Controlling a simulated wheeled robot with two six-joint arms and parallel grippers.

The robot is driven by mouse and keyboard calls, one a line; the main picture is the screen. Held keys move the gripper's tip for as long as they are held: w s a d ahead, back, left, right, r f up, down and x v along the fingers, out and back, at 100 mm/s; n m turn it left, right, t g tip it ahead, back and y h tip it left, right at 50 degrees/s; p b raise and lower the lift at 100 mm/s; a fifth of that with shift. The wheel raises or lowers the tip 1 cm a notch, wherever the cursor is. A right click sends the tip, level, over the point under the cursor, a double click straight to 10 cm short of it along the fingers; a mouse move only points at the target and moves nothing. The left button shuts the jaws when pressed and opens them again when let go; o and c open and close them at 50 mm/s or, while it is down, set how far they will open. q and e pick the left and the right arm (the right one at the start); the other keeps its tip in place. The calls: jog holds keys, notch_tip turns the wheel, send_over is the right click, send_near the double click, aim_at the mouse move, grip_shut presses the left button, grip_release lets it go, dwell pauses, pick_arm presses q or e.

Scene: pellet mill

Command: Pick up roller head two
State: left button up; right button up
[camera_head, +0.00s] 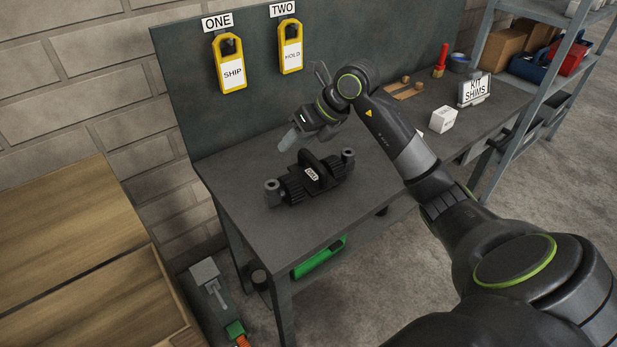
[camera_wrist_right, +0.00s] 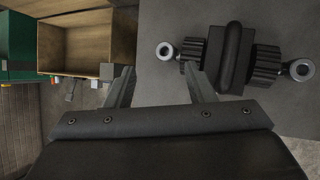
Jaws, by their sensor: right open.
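The black roller head (camera_head: 312,177) lies on the grey workbench, with a ribbed roller, a raised handle bar across its middle and a grey ring fitting at each end. A small white label sits on its handle; I cannot read it surely. My right gripper (camera_head: 296,139) is above the bench, just behind and left of the roller head, and apart from it. In the right wrist view the roller head (camera_wrist_right: 233,58) lies ahead and to the right of the open, empty fingers (camera_wrist_right: 160,88). My left gripper is not in view.
Tags ONE/SHIP (camera_head: 229,66) and TWO/HOLD (camera_head: 290,50) hang on the back panel. A white box (camera_head: 443,119) and a KIT SHIMS sign (camera_head: 475,89) stand at the bench's right. The bench's front left is bare. A wooden crate (camera_head: 75,235) stands at left.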

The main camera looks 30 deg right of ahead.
jog(key=d+r+m+h, duration=0.2)
jog(key=d+r+h, duration=0.15)
jog(key=d, duration=0.25)
jog(key=g+b, duration=0.1)
jog(key=b, duration=1)
send_over(313, 158)
jog(key=s, duration=0.2)
jog(key=shift+h, duration=0.45)
notch_tip(313, 158, down, 10)
jog(key=shift+w+d+r, duration=0.1)
jog(key=shift+w+r, duration=0.05)
jog(key=shift+x, duration=1.05)
jog(key=x, duration=0.3)
jog(key=p+x, duration=0.1)
jog(key=shift+s+f, duration=0.25)
jog(key=shift+f, duration=0.25)
jog(key=shift+w+f, duration=0.1)
jog(key=shift+f, duration=0.1)
grip_shut()
jog(key=shift+r, duration=0.1)
